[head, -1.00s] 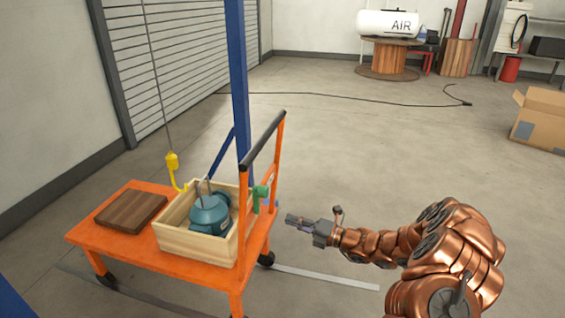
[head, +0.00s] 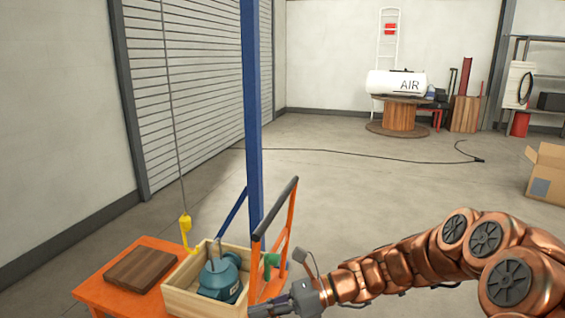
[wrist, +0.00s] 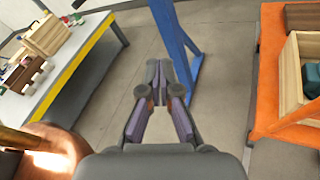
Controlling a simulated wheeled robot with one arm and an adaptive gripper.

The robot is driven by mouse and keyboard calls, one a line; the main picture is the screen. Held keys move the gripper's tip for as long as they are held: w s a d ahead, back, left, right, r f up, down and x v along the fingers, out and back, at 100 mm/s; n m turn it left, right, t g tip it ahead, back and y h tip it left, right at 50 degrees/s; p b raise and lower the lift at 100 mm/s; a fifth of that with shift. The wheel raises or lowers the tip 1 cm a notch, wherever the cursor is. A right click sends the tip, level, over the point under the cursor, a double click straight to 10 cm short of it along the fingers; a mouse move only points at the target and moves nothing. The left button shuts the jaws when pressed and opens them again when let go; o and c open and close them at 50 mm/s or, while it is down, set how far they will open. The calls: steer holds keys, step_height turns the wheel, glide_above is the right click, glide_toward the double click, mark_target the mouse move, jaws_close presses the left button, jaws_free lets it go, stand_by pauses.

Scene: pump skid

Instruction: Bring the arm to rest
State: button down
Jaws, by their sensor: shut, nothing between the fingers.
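My copper-coloured arm reaches in from the right in the head view. My gripper (head: 270,311) is at the bottom of that view, in front of the orange cart's right end. In the wrist view my gripper (wrist: 158,68) has its fingers together with nothing between them, above bare floor. The blue post foot shows just past the fingertips there. My gripper appears apart from the cart and the crate.
The orange cart (head: 88,292) carries a wooden crate (head: 178,300) with a teal pump (head: 221,280), and a brown board (head: 140,268). A yellow hook (head: 186,228) hangs above. A blue post (head: 251,120) stands behind. A grey workbench (wrist: 60,75) is at left in the wrist view.

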steer(key=s+d+r+n+g+h+p, duration=0.1)
steer(key=s+d+n+h+p, duration=0.2)
steer(key=s+n, duration=0.4)
steer(key=s+d+r+n+g+h, duration=0.1)
steer(key=s+d+r+n+h, duration=0.2)
steer(key=s, duration=0.6)
steer(key=s+d+n+t+h+p, duration=0.1)
steer(key=s+d+n+h, duration=0.3)
steer(key=d, duration=0.4)
steer(key=s+d+n+t+h+p, duration=0.1)
steer(key=s+d+n+h+p, duration=0.1)
steer(key=s+d+n+h, duration=0.3)
steer(key=d+r, duration=0.1)
steer(key=d, duration=0.2)
steer(key=shift+s+d+n+t+p, duration=0.25)
steer(key=shift+d+n+t+p, duration=0.05)
steer(key=shift+t+p, duration=0.1)
